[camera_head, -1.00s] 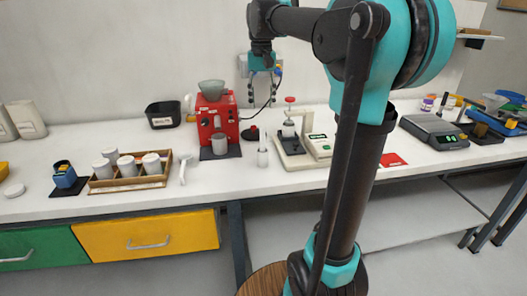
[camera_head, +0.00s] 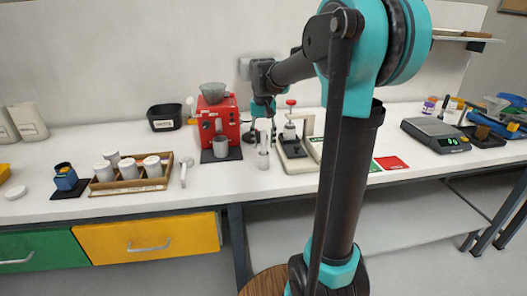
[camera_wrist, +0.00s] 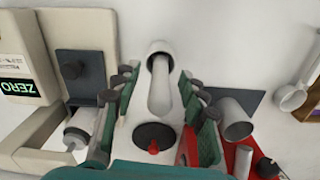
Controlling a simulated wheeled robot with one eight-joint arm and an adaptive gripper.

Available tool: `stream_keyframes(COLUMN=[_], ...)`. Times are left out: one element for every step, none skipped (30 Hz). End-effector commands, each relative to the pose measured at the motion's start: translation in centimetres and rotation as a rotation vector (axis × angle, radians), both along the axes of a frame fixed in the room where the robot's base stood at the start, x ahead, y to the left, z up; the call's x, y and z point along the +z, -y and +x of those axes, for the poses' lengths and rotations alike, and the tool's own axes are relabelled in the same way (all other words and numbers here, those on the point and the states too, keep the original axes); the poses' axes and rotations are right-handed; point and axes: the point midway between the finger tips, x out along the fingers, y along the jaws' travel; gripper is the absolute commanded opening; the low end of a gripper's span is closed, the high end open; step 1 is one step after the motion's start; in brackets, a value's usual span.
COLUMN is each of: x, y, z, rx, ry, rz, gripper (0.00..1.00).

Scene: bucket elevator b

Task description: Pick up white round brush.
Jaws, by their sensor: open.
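The white round brush (camera_wrist: 159,92) stands in a white round holder (camera_wrist: 160,50) on the bench, its pale handle pointing up toward the wrist camera. In the head view the holder (camera_head: 263,160) is in front of and right of the red coffee machine. My gripper (camera_wrist: 158,82) is open, with a finger on each side of the brush handle. A gap shows on both sides, so it holds nothing. In the head view my gripper (camera_head: 263,122) is above the holder, pointing down. The bristles are hidden inside the holder.
The red coffee machine (camera_head: 217,122) with a grey cup (camera_head: 220,147) stands close to the left. A press-like device (camera_head: 293,150) is close to the right. In the wrist view a black disc with a red knob (camera_wrist: 153,136) lies behind the brush. Bench in front is clear.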

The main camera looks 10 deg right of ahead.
Motion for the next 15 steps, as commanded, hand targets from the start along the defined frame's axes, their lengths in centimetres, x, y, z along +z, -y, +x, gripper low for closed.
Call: stream_keyframes(x=[-0.59,-0.82,-1.07,-1.21,-1.30,-1.35,-1.36,-1.35,-1.34,-1.34,-1.33,-1.33,-1.32,-1.32,-1.32], y=[0.01,0.01,0.02,0.02,0.02,0.02,0.02,0.02,0.02,0.02,0.02,0.02,0.02,0.02,0.02], z=[-0.02,-0.02,-0.03,-0.03,-0.04,-0.04,-0.04,-0.04,-0.04,-0.04,-0.03,-0.04,-0.04,-0.03,-0.04], rx=[0.000,0.000,0.000,0.000,0.000,0.000,0.000,0.000,0.000,0.000,0.000,0.000,0.000,0.000,0.000], ry=[0.000,0.000,0.000,0.000,0.000,0.000,0.000,0.000,0.000,0.000,0.000,0.000,0.000,0.000,0.000], rz=[0.000,0.000,0.000,0.000,0.000,0.000,0.000,0.000,0.000,0.000,0.000,0.000,0.000,0.000,0.000], gripper=[0.43,0.43,0.43,0.43,0.43,0.43,0.43,0.43,0.43,0.43,0.43,0.39,0.35,0.31,0.26])
